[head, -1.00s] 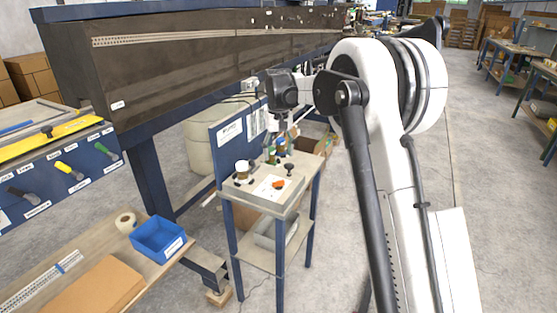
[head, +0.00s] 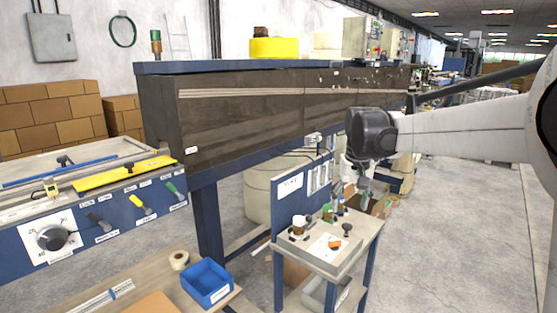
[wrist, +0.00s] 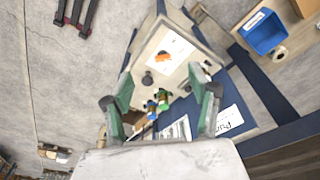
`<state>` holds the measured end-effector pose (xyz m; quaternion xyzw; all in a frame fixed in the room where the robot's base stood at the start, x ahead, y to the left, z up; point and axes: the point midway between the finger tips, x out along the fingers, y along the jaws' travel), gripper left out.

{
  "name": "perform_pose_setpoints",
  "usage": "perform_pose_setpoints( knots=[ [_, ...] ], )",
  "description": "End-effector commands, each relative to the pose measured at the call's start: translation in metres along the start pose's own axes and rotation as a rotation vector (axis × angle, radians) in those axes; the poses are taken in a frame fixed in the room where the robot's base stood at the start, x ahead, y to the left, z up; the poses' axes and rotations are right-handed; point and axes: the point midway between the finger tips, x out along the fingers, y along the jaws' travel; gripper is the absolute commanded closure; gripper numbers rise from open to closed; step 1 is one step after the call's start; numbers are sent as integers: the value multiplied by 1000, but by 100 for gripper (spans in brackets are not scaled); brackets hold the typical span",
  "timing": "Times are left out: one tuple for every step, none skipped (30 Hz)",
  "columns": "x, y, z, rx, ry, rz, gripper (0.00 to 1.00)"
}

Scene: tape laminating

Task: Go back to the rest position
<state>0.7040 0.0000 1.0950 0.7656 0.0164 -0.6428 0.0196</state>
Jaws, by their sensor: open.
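My gripper (wrist: 160,105) is open and empty in the wrist view, its two green-padded fingers spread apart above the small work stand. In the head view my gripper (head: 364,188) hangs below the dark wrist joint, beside the stand's back panel and partly hard to make out. The stand's top (head: 310,258) carries a white sheet (head: 325,248) with an orange item (head: 335,244) on it. A white-and-brown jar (head: 299,224), a dark knob (head: 347,229) and small bottles (head: 327,211) stand around the sheet. The small bottles (wrist: 155,102) show between the fingers in the wrist view.
A long dark machine beam (head: 300,100) on a blue frame runs behind the stand. A blue bin (head: 207,283) and a tape roll (head: 179,260) sit on the bench at lower left. Open concrete floor (head: 460,230) lies to the right.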

Motion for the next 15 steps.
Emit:
perform_pose_setpoints(
  knots=[
    [-9, -1, 14, 2, 15, 1, 44],
    [-14, -1, 21, 3, 26, 1, 44],
    [-20, -2, 31, 4, 39, 2, 44],
    [-24, -2, 38, 5, 50, 2, 44],
    [-28, -2, 45, 6, 60, 3, 44],
    [-32, -3, 56, 8, 73, 3, 44],
    [-36, -3, 63, 9, 84, 4, 44],
    [-39, -4, 71, 10, 94, 4, 44],
    [-43, -4, 81, 12, 107, 5, 44],
    [-46, -5, 89, 13, 118, 5, 44],
    [-48, -5, 97, 14, 128, 6, 44],
    [-51, -6, 107, 16, 141, 6, 44],
    [-53, -6, 115, 17, 152, 6, 44],
    [-55, -6, 124, 19, 161, 7, 44],
    [-57, -7, 134, 20, 175, 7, 44]
  ],
)
